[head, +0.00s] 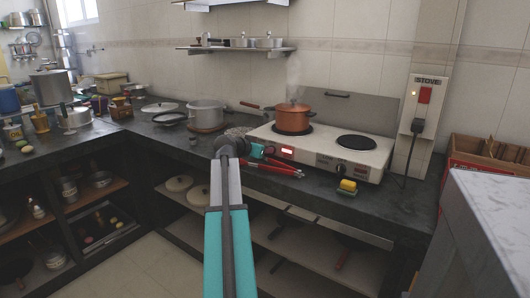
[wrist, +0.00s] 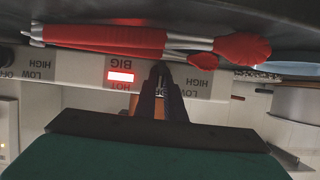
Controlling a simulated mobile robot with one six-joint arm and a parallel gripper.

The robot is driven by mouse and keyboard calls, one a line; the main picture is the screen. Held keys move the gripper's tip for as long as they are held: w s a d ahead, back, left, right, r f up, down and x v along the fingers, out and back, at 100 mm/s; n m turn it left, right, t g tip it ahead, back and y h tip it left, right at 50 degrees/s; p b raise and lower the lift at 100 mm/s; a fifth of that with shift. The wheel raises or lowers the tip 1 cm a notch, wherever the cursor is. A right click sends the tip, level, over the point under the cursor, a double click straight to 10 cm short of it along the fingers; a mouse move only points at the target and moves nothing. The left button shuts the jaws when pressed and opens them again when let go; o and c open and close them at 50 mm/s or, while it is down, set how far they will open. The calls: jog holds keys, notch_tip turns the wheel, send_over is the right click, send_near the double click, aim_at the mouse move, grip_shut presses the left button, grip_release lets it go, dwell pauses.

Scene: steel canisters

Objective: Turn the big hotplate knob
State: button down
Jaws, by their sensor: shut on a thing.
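The white two-plate hotplate (head: 318,154) stands on the dark counter, with a red lamp lit on its front panel. In the wrist view the panel (wrist: 85,68) shows upside down, with labels HOT BIG, LOW and HIGH around the lit lamp (wrist: 121,77). My gripper (head: 266,153) is at the left part of this panel. In the wrist view my gripper's dark fingers (wrist: 161,78) are closed together beside the lamp, on the big hotplate knob. The knob is almost wholly hidden by the fingers, so its angle cannot be told.
A steaming copper pot (head: 293,118) sits on the left plate; the right plate (head: 357,142) is bare. Red tongs (head: 278,168) lie on the counter close under my gripper and show large in the wrist view (wrist: 110,40).

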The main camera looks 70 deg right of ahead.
jog(key=shift+w+d+r, duration=0.1)
jog(key=c, duration=2.1)
grip_release()
jog(key=p+v, duration=0.1)
jog(key=v, duration=1.2)
jog(key=shift+w+a+r+p, duration=0.15)
jog(key=shift+a+p, duration=0.2)
